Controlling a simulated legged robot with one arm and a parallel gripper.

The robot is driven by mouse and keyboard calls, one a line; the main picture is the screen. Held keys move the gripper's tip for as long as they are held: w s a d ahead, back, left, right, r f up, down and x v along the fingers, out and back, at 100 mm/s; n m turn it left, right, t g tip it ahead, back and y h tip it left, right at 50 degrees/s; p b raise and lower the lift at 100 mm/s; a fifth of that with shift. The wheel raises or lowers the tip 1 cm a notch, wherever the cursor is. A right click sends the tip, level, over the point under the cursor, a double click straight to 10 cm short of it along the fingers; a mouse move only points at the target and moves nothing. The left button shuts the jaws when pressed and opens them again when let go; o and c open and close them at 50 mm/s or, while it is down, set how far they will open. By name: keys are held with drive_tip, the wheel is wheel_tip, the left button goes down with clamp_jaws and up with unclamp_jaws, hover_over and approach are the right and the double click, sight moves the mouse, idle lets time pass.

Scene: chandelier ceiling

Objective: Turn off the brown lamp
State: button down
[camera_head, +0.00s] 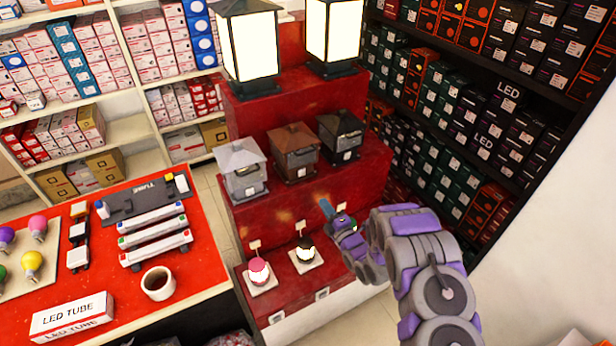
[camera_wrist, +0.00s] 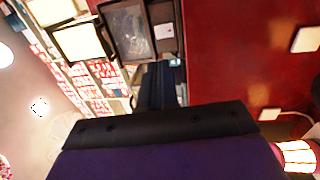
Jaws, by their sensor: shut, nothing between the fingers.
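The brown lamp (camera_head: 294,152) stands upright on the middle step of a red stepped stand (camera_head: 300,197), between a silver-grey lamp (camera_head: 241,170) on its left and a black lamp (camera_head: 340,137) on its right. Its panes show no clear glow in the head view. My gripper (camera_head: 327,207) is shut and empty, in front of the stand, below and to the right of the brown lamp and apart from it. In the wrist view my gripper (camera_wrist: 160,85) points toward dark-framed lamps; I cannot tell which is the brown one.
Two large lit lanterns (camera_head: 250,42) (camera_head: 333,30) stand on the top step. Two small bulbs on white bases, one pink (camera_head: 259,271) and one dark (camera_head: 305,249), sit on the low step. An orange table (camera_head: 205,272) with a mug (camera_head: 158,284) is at left. Boxed shelves surround.

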drive_tip(key=shift+d, duration=0.1)
drive_tip(key=b, duration=0.3)
approach(302, 172)
drive_tip(key=x, duration=0.6)
drive_tip(key=shift+w, duration=0.45)
drive_tip(key=shift+a+r, duration=0.1)
drive_tip(key=shift+a, duration=0.1)
